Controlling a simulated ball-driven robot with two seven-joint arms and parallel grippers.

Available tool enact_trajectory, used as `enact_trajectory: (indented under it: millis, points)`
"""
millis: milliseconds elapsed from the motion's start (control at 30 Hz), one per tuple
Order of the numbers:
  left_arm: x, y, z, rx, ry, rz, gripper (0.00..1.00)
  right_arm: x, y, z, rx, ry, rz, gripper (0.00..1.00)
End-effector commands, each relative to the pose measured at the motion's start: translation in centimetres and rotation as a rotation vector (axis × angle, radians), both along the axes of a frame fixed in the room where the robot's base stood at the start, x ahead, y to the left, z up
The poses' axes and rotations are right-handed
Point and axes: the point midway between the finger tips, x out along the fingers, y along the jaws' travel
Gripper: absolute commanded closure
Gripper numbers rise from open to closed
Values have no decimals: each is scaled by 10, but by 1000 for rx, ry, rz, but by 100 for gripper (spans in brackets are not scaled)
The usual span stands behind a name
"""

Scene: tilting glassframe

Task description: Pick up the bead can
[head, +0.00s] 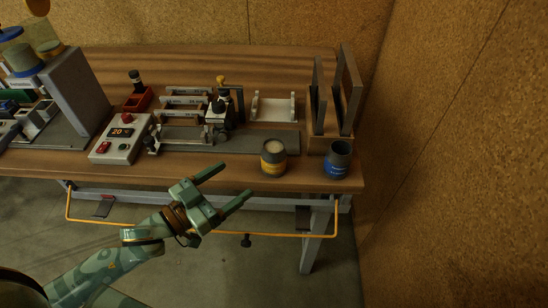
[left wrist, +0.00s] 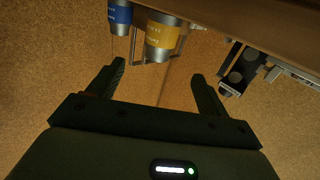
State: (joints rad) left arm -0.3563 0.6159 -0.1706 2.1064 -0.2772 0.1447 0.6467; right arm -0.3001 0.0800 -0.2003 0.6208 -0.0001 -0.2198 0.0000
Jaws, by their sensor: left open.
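Two cans stand upright near the front right edge of the wooden bench. One has a yellow band (head: 273,158) and a pale top. The other has a blue band (head: 337,160) and a dark open top. I cannot read the labels, so I cannot tell which is the bead can. My left gripper (head: 237,180) is open and empty, in front of the bench edge and left of the yellow can, touching neither can. In the left wrist view, the yellow can (left wrist: 161,36) and blue can (left wrist: 120,17) show beyond the open fingers (left wrist: 158,70). My right gripper is not in view.
A control box (head: 120,138) with a display stands left on the bench (head: 210,68). A metal fixture (head: 218,110) is mid-bench, and upright grey frames (head: 348,90) stand behind the cans. An orange rail (head: 200,231) runs below the front edge. A cork wall (head: 450,150) closes the right side.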

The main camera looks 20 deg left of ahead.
Motion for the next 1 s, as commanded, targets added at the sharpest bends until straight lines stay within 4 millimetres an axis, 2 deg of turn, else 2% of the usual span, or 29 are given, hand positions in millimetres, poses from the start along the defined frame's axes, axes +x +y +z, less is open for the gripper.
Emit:
enact_trajectory:
  millis: [200, 333, 567, 833, 1000]
  points:
    - [48, -26, -1, 1, -5, 0, 22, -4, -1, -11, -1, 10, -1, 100]
    - [71, -39, -2, 1, -3, 1, 22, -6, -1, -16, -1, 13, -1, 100]
    - [90, -50, -2, 2, 0, 3, 22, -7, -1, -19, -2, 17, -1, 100]
    - [125, -71, -7, 3, -1, 2, 22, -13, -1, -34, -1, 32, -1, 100]
    - [131, -75, -6, 3, 1, 3, 22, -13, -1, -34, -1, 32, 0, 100]
